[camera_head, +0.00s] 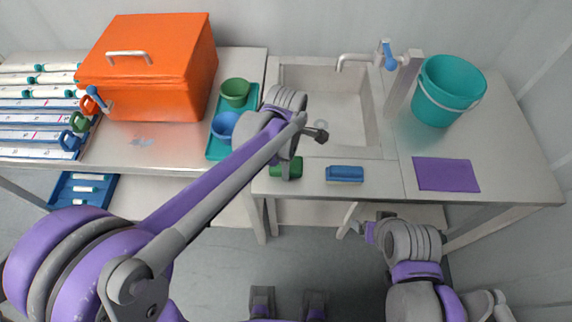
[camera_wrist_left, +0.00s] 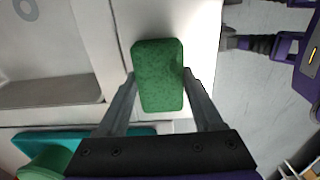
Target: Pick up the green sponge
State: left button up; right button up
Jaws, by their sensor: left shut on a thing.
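The green sponge (camera_wrist_left: 158,75) is between the two fingers of my left gripper (camera_wrist_left: 158,88) in the left wrist view, with a finger against each long side. In the head view the green sponge (camera_head: 287,167) is at the front edge of the counter, left of the blue sponge, partly covered by my left gripper (camera_head: 287,172). I cannot tell whether it touches the counter. My right gripper (camera_head: 366,230) is empty below the counter's front edge; its fingers are too small to read.
A blue sponge (camera_head: 345,174) lies right of the green one, in front of the sink (camera_head: 328,110). A purple cloth (camera_head: 446,175) and a teal bucket (camera_head: 447,92) are on the right. A teal tray (camera_head: 217,149) with green (camera_head: 235,92) and blue (camera_head: 224,125) cups and an orange box (camera_head: 150,75) are on the left.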

pick_arm(q)
jog(key=shift+c, duration=1.2)
jog(key=shift+r, duration=0.1)
notch_tip(320, 180, up, 10)
jog(key=shift+f+p, duration=0.1)
jog(key=shift+p, duration=0.25)
jog(key=o, duration=0.6)
jog(key=c, duration=0.5)
